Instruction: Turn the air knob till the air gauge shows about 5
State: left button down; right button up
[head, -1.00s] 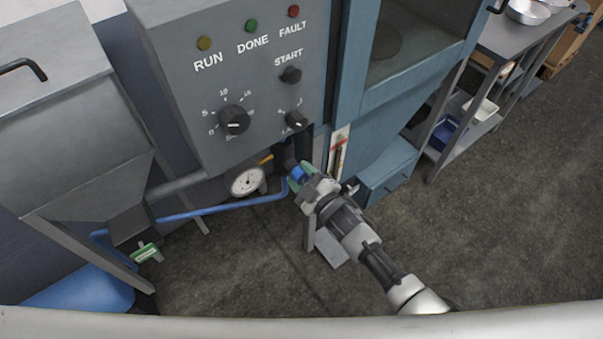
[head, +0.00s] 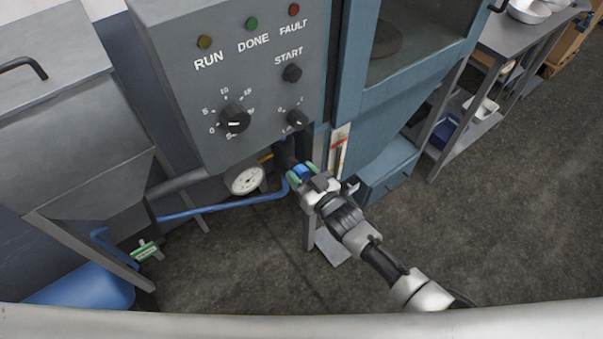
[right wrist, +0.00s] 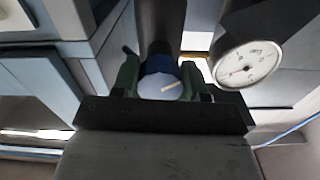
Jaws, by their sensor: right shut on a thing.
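The air knob (head: 302,173) is blue and sits below the grey control panel. My right gripper (head: 303,175) has its green fingers on either side of it and is shut on it. In the right wrist view the knob (right wrist: 160,88) shows a pale blue face with a light slanted line, between the two green fingers (right wrist: 161,82). The air gauge (head: 246,180) is a round white dial left of the knob in the head view. It shows larger in the right wrist view (right wrist: 247,63), but its needle and numbers are too small to read surely.
The control panel (head: 265,95) hangs just above, with a large dial (head: 234,119) and smaller knobs. A blue hose (head: 225,207) runs left below the gauge. Open floor (head: 420,235) lies to the right.

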jog(key=shift+f+m, duration=0.1)
jog(key=shift+m, duration=0.4)
jog(key=o, duration=0.9)
jog(key=b+v, duration=0.1)
jog(key=v, duration=1)
